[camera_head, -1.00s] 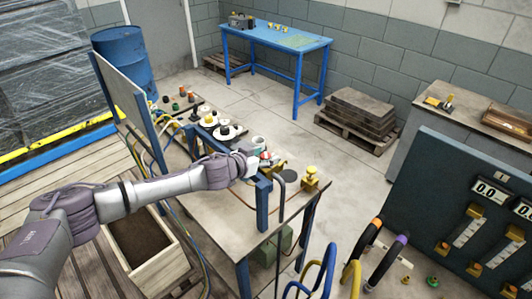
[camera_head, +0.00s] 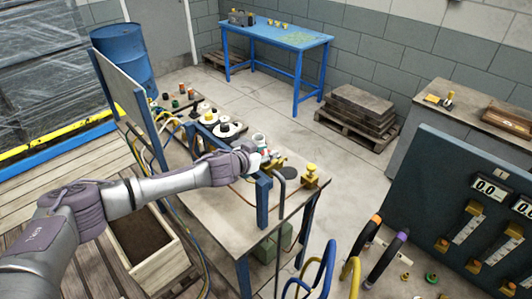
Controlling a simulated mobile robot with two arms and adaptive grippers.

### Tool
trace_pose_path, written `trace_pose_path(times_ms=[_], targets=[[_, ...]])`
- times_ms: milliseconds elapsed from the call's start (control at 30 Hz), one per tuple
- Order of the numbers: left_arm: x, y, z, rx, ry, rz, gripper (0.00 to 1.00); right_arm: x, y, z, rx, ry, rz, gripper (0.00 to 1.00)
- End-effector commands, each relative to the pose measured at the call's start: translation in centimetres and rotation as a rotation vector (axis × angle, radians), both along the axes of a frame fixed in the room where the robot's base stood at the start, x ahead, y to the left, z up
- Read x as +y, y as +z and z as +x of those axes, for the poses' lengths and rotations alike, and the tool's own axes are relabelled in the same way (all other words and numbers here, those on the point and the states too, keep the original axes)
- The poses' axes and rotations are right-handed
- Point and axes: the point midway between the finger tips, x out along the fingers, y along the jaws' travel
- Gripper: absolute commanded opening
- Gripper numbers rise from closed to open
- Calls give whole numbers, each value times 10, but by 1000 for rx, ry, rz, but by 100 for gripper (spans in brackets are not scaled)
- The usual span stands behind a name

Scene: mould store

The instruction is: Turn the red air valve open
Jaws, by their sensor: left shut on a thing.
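My left arm reaches in from the left over the work table (camera_head: 215,228). My left gripper (camera_head: 259,159) is at the brass fittings (camera_head: 275,163) near the blue post on the table. It is shut on the red air valve (camera_head: 265,153), of which only a small bit of red shows by the fingertips. The gripper hides most of the valve, so I cannot tell its exact angle. My right gripper is not in view.
A blue post (camera_head: 263,200) and a dark bent pipe (camera_head: 280,205) stand close to my left gripper. A yellow fitting (camera_head: 311,176) is to its right. White discs (camera_head: 224,130) lie behind. Coloured hoses (camera_head: 322,268) loop at the front.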

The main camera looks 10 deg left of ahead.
Motion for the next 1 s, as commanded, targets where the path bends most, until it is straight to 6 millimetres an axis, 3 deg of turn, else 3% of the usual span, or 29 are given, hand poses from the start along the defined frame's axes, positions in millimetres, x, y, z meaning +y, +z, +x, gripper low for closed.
trace_pose_path(times_ms=[1000], targets=[[-1, -4, 0, 3, 605, -1, 0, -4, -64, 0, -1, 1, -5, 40]])
